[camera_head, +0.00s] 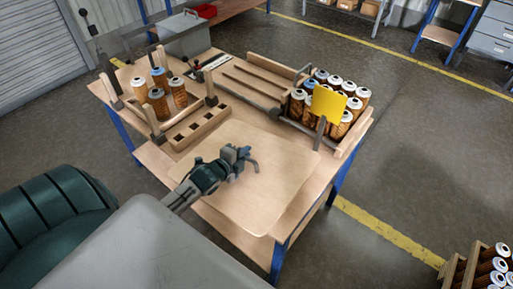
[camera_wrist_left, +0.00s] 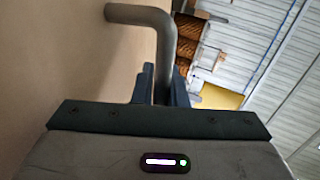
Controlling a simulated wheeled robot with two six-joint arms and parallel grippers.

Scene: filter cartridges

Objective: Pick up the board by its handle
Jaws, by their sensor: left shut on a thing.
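The board (camera_head: 258,208) is a pale wooden panel with rounded corners at the front of the workbench. My left gripper (camera_head: 245,160) is over it, shut on its grey bent-rod handle (camera_head: 254,167). In the left wrist view the handle (camera_wrist_left: 160,28) runs down between the two dark fingers (camera_wrist_left: 161,88) of the gripper. The board's flat face (camera_wrist_left: 60,60) fills the left of that view. I cannot tell whether the board rests on the bench or is slightly off it. My right gripper is not in view.
Behind the board are a wooden block with square holes (camera_head: 197,127) and several cartridges (camera_head: 158,98). A tray of cartridges stands at the back right, with a yellow card (camera_head: 328,103) in front. A grey box (camera_head: 184,38) is at the back.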

